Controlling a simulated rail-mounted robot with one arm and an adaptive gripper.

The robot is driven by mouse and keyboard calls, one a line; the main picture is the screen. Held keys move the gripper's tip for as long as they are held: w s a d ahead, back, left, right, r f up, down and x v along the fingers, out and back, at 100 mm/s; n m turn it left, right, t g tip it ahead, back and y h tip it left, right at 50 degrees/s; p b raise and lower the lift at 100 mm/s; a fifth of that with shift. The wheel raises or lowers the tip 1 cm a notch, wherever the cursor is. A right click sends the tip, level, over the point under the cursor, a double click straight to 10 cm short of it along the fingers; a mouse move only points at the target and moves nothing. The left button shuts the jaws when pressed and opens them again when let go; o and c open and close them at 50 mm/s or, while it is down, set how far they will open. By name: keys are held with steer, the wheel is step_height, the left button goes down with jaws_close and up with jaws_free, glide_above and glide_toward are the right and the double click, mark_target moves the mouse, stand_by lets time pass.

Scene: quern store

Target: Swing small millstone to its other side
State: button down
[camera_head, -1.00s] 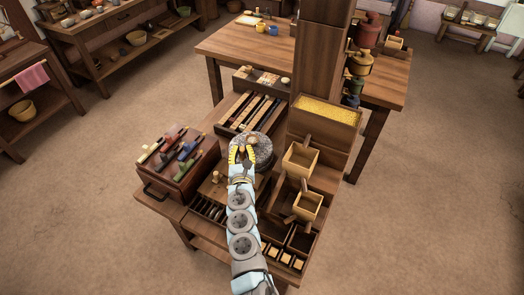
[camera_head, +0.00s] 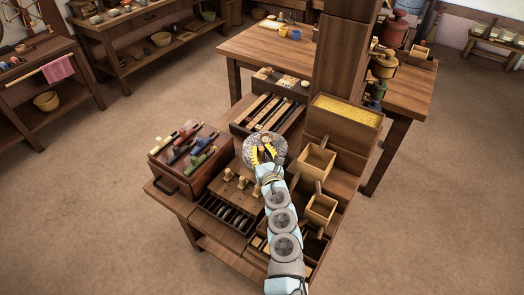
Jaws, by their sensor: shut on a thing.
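The fingers are shut on a small handle or peg at the stone. The fingers and my wrist cover part of the stone's near side, so the exact grip is hard to make out.
A brown case (camera_head: 186,152) with coloured tools stands left of the stone. A board with wooden pegs (camera_head: 229,182) lies in front. Wooden boxes (camera_head: 317,160) and a grain tray (camera_head: 346,111) stand to the right, beside a tall post (camera_head: 340,60). Slotted strips (camera_head: 266,113) lie behind.

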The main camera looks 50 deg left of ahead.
steer(key=c, duration=0.9)
jaws_free()
steer(key=shift+o, duration=0.2)
steer(key=shift+s+d, duration=0.1)
steer(key=shift+d, duration=0.05)
steer(key=v, duration=1.1)
steer(key=shift+s+d, duration=0.15)
steer(key=shift+d, duration=0.2)
